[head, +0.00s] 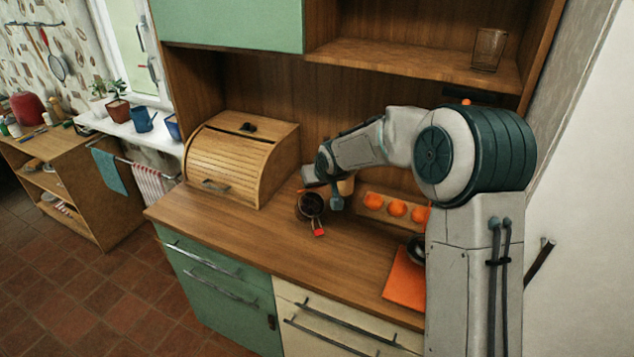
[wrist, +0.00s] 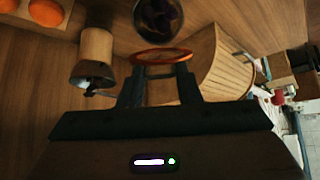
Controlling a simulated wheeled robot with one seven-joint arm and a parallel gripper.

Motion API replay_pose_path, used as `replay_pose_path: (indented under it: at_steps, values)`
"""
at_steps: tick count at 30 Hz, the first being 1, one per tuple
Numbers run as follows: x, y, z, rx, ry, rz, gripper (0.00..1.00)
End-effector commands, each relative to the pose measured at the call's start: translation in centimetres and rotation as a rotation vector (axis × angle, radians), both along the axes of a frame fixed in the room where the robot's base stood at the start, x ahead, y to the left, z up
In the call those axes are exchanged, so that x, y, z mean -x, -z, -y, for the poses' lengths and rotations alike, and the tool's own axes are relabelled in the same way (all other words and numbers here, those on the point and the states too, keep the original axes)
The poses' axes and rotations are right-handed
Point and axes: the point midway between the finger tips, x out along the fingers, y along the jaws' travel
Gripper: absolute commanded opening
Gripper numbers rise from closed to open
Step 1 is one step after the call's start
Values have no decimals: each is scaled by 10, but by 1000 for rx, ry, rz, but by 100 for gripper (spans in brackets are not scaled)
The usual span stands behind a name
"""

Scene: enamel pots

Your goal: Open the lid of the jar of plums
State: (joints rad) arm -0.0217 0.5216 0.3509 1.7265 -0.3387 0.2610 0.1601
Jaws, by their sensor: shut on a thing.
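The jar of plums (head: 311,206) stands on the wooden counter, dark inside, partly behind my gripper in the head view. In the wrist view its round dark mouth (wrist: 158,18) shows just beyond the fingertips. My gripper (wrist: 160,69) is shut on a thin disc with an orange-red rim, which looks like the jar's lid (wrist: 162,56). The lid is seen nearly edge-on, beside the mouth in the picture. I cannot tell whether it still touches the jar. A small red piece (head: 319,231) shows at the jar's near side.
A roll-top bread box (head: 235,160) stands left of the jar. A tan cylinder (wrist: 96,48) is close to my gripper. A rack with oranges (head: 397,208) and an orange mat (head: 405,278) lie to the right. The counter front is clear.

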Motion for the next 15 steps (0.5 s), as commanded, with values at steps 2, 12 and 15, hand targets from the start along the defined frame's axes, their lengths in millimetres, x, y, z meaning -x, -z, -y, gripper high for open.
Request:
replay_pose_path:
  at_steps: [2, 12, 15]
  values:
    - [2, 5, 2, 5, 1, -11, 0]
    - [1, 2, -1, 2, -1, -5, 53]
    - [1, 0, 0, 1, -1, -3, 53]
